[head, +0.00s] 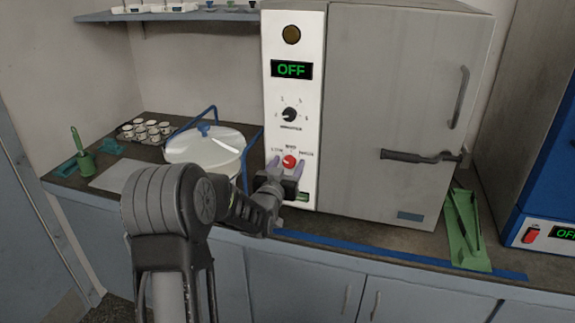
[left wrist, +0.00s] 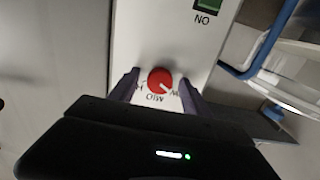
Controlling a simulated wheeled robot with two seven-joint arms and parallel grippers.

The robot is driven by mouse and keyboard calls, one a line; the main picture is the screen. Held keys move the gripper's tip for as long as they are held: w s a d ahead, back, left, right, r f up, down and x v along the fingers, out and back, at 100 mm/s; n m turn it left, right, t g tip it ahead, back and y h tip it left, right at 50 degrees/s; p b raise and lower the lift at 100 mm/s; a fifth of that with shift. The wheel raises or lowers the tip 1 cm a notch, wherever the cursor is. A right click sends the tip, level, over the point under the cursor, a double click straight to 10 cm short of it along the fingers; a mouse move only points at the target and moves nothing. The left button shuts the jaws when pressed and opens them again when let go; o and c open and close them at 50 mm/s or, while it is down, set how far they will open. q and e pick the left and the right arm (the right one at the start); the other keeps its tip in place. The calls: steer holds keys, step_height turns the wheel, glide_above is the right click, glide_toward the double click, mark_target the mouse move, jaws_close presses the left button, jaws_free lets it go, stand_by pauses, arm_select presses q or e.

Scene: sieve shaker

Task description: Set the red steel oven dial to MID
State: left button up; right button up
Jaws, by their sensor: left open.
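The red dial (head: 289,161) sits low on the white front panel of the grey oven (head: 395,110), with LOW, MID and HIGH marked around it. In the left wrist view the picture is turned over; the dial (left wrist: 159,80) has a pale mark pointing to the lower right, on the side of the LOW label, away from MID. My left gripper (head: 285,168) is open, with one finger on each side of the dial. In the left wrist view its fingertips (left wrist: 160,84) flank the dial; whether they touch it I cannot tell. My right gripper is not in view.
Above the dial are a black knob (head: 289,114) and a green OFF display (head: 291,70). A green rocker switch (left wrist: 207,16) is on the panel. A white lidded pot (head: 205,146) stands left of the oven; a green tray (head: 463,230) lies to its right.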

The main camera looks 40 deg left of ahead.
arm_select(q)
steer(key=shift+c, duration=0.6)
jaws_close()
